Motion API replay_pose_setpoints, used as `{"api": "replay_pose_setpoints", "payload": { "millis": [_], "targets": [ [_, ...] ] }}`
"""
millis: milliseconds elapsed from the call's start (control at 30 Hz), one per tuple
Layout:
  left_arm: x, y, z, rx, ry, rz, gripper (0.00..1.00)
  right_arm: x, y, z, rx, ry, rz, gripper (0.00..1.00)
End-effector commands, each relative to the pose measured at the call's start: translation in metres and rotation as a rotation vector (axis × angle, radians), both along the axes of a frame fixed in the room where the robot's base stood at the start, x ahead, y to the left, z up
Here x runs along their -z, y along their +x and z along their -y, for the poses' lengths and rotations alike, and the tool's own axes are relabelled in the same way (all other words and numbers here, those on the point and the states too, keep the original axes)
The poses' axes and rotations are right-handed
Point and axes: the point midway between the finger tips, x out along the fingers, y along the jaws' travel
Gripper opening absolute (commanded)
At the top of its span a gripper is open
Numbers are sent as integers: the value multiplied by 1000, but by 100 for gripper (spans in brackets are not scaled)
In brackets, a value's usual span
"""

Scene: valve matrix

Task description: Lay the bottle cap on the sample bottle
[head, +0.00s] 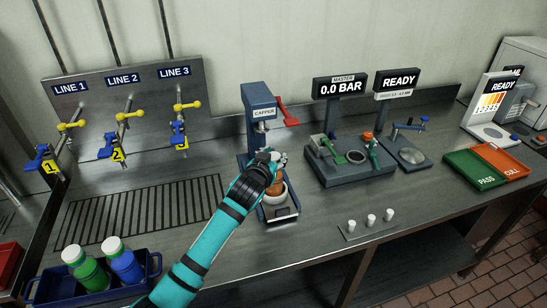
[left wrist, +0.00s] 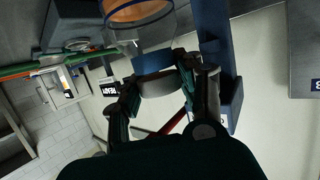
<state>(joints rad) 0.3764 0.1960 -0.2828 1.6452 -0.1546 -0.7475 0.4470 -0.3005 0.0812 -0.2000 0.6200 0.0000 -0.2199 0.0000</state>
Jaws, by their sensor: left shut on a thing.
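My left gripper (head: 276,158) is in front of the capper, above the sample bottle (head: 275,188), which stands on the capper's base and holds orange-brown liquid. In the left wrist view, the left gripper (left wrist: 155,88) is shut on the white bottle cap (left wrist: 157,84), with a finger on each side. The clear sample bottle (left wrist: 140,32) appears right beside the cap there. The cap is close to the bottle's mouth end; I cannot tell whether they touch. In the head view the hand and wrist hide most of the cap and part of the bottle. My right gripper is not in view.
The blue capper (head: 262,118) with its red lever (head: 287,112) stands close behind the hand. A gauge station (head: 350,172) is to the right. Several small white pieces stand on a strip (head: 368,229). A blue tray (head: 95,287) holds two capped bottles at front left.

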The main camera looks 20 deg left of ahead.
Motion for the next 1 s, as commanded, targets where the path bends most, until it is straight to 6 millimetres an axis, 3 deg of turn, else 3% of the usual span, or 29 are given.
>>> {"api": "replay_pose_setpoints", "payload": {
  "millis": [867, 900, 1000],
  "targets": [
    [6, 0, 0, 0, 0, 0, 23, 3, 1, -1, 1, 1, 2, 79],
    [6, 0, 0, 0, 0, 0, 39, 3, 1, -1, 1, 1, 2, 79],
    [6, 0, 0, 0, 0, 0, 52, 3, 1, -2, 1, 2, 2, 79]
  ]
}}
